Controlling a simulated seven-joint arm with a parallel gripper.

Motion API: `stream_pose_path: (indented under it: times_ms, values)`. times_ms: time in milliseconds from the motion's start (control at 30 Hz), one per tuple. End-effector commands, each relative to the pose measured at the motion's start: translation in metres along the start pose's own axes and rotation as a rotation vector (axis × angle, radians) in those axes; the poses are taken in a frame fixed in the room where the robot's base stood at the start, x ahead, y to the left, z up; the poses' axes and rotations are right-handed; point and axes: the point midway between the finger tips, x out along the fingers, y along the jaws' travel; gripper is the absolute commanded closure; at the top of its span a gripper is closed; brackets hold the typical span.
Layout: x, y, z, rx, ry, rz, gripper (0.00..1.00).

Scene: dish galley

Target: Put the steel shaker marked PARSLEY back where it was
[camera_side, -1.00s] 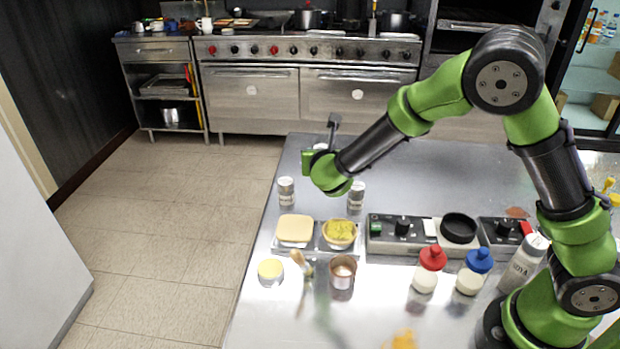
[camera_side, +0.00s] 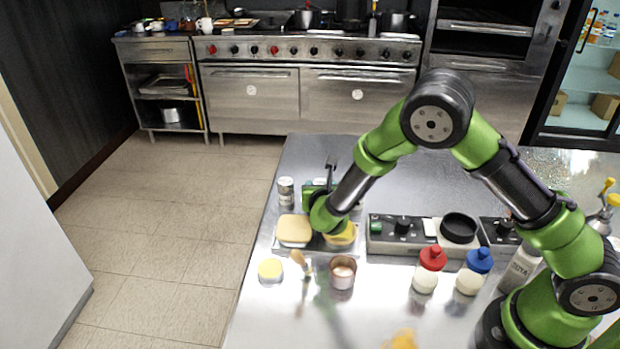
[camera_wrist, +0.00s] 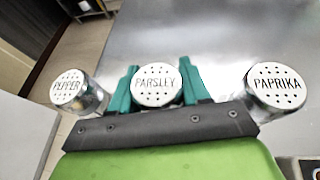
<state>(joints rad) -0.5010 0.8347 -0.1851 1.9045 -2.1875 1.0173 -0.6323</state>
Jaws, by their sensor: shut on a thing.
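The steel PARSLEY shaker (camera_wrist: 157,84) is upright between the teal fingers of my gripper (camera_wrist: 158,92) in the wrist view, its lettered lid facing the camera. My gripper is shut on it. The PEPPER shaker (camera_wrist: 67,87) stands to its left and the PAPRIKA shaker (camera_wrist: 276,86) to its right, both apart from the fingers. In the side view my gripper (camera_side: 316,193) is behind the food trays, and only the PARSLEY shaker's lid shows. My wrist hides its base, so I cannot tell whether it touches the counter.
A control box (camera_side: 400,232) and red-capped (camera_side: 430,268) and blue-capped (camera_side: 474,270) bottles stand to the right. The counter behind is clear.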

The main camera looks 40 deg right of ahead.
Motion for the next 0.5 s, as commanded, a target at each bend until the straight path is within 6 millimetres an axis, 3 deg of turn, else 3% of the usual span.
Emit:
stream_pose_path:
  times_ms: [100,133,300,500]
  values:
    - [0.0011,0.0002,-0.0028,-0.001,0.0,0.0,0.86]
    - [0.0012,0.0002,-0.0035,-0.001,0.001,0.0,0.52]
    - [0.001,0.0002,-0.0029,-0.001,0.001,0.0,0.28]
    - [0.0009,0.0001,-0.0028,-0.001,0.001,0.0,0.28]
